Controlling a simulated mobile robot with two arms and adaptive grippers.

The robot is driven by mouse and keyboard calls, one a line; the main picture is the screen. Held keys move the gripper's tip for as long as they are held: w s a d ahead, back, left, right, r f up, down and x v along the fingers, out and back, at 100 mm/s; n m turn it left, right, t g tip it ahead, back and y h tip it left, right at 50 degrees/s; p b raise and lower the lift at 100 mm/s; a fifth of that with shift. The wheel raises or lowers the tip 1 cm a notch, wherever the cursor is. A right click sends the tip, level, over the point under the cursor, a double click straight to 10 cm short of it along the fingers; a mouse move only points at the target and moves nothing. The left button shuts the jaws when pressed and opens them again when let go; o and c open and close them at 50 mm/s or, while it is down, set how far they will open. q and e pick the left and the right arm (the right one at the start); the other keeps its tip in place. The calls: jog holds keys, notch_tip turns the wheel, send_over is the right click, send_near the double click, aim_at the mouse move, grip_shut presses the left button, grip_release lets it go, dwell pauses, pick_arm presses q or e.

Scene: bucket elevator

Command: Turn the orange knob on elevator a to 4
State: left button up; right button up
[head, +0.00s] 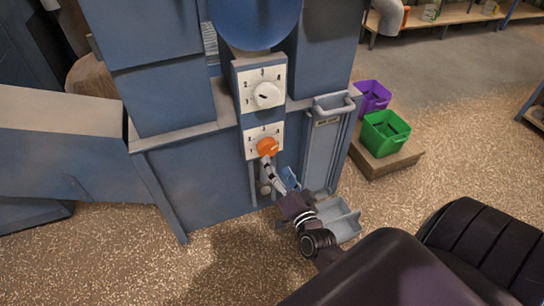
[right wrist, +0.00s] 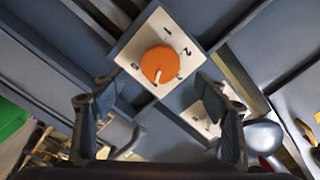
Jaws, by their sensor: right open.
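The orange knob (head: 267,147) sits on the lower white dial plate (head: 250,149) of the blue elevator, below a second dial. In the right wrist view the orange knob (right wrist: 160,62) is unobstructed, and its pale pointer mark points toward the bottom of the picture. Printed numbers surround it; some are too small to read surely. My right gripper (head: 277,165) is open just below and in front of the knob. In the wrist view its fingers (right wrist: 158,105) stand apart on either side, below the knob, with nothing between them. My left gripper is out of view.
A white knob (head: 266,94) sits on the upper dial plate. A blue door with a grey handle (head: 333,107) is right of the dials. Green (head: 386,133) and purple (head: 373,97) bins stand on a wooden platform. A grey tray (head: 343,221) is below.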

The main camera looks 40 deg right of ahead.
jog(key=shift+v, duration=1.65)
